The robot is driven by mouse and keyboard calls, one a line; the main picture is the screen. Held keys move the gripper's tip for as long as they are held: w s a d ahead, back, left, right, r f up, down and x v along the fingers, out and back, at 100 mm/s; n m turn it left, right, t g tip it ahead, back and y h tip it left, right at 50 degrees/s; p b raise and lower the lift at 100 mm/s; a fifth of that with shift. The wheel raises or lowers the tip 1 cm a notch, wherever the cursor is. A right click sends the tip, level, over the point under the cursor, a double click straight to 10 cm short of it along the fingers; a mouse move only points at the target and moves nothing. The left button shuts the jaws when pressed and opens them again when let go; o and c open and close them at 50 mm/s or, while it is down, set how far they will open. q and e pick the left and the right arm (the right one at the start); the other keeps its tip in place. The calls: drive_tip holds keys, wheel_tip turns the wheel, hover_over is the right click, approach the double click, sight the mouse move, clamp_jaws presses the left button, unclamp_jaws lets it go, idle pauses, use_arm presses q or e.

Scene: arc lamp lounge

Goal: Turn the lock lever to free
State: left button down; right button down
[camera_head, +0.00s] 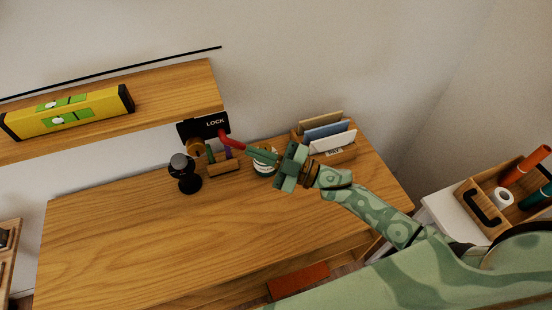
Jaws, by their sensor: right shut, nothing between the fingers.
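The black lock plate (203,125), marked LOCK, is at the end of the wooden shelf, above the desk. A red lever (232,143) comes off the lower right of the plate and slants down to the right. My right gripper (250,150) reaches in from the right, and its closed fingertips are at the red lever's outer end. I cannot tell whether they touch it. Nothing shows between the fingers. My left gripper is not in view.
A yellow spirit level (68,112) lies on the shelf (170,92). On the desk (190,235) stand a black knobbed object (187,179), a small wooden holder (224,168), a jar (265,168) and a letter rack (335,157). The front of the desk is clear.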

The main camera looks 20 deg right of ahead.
drive_tip(key=shift+w+a+f, duration=0.3)
drive_tip(key=shift+w+f, duration=0.05)
drive_tip(key=shift+w, duration=0.3)
use_arm(q)
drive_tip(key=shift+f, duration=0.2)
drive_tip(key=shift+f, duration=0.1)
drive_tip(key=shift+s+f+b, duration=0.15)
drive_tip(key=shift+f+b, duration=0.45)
drive_tip(key=shift+b, duration=0.2)
use_arm(e)
drive_tip(key=shift+f+m+t, duration=0.25)
drive_tip(key=shift+m+t, duration=0.05)
